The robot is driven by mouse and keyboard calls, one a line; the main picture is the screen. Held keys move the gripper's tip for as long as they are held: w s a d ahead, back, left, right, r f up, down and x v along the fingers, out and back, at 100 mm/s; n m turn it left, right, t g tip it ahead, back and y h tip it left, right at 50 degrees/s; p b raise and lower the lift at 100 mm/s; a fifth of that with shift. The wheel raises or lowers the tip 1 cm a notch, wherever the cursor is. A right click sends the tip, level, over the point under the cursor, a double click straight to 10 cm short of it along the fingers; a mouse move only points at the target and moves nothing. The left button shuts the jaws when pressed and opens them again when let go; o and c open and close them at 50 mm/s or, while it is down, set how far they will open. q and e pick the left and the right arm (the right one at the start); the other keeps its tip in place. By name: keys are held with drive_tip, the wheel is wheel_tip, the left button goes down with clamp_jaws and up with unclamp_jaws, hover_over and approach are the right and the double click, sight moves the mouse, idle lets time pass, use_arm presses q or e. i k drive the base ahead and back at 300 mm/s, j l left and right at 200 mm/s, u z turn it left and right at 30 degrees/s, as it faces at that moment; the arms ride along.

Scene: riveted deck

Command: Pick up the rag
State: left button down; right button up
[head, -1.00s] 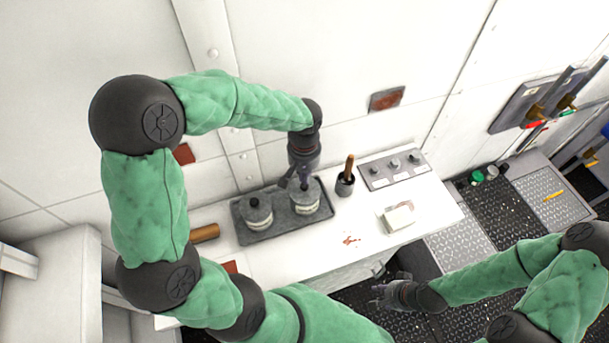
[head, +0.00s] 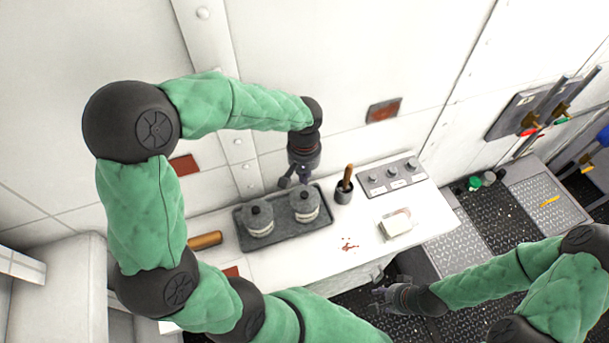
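A white folded block (head: 397,223) lies on the right part of the white counter; it looks like the rag, though I cannot be sure. My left gripper (head: 294,181) is open and empty, pointing down just behind two grey-lidded jars. It is well left of the white block and apart from it. My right gripper (head: 378,299) hangs in front of the counter, below and left of the white block. Its fingers are spread and hold nothing.
The left jar (head: 258,219) and right jar (head: 305,204) stand on a dark tray (head: 284,233). A cup with a wooden handle (head: 343,192) and a knob panel (head: 391,176) are near the wall. Red spots (head: 349,246) mark the clear counter middle. A brown roller (head: 205,241) lies left.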

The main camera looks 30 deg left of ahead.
sight(397, 226)
drive_tip(key=k, duration=1)
